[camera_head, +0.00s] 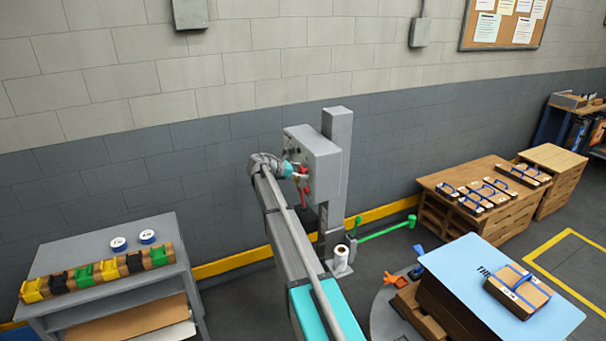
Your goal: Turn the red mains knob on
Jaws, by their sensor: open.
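A grey control box (322,160) is fixed to an upright grey post near the wall. A small red part (305,189), which looks like the red mains knob, shows at the box's left-facing side, partly hidden behind my arm. My gripper (299,173) is at that side of the box, close to the red part. It is open, though its fingers are small and partly covered. I cannot tell whether it touches the knob or which way the knob is turned.
A green lever (388,230) sticks out right of the post's foot. A white roll (341,252) stands below.

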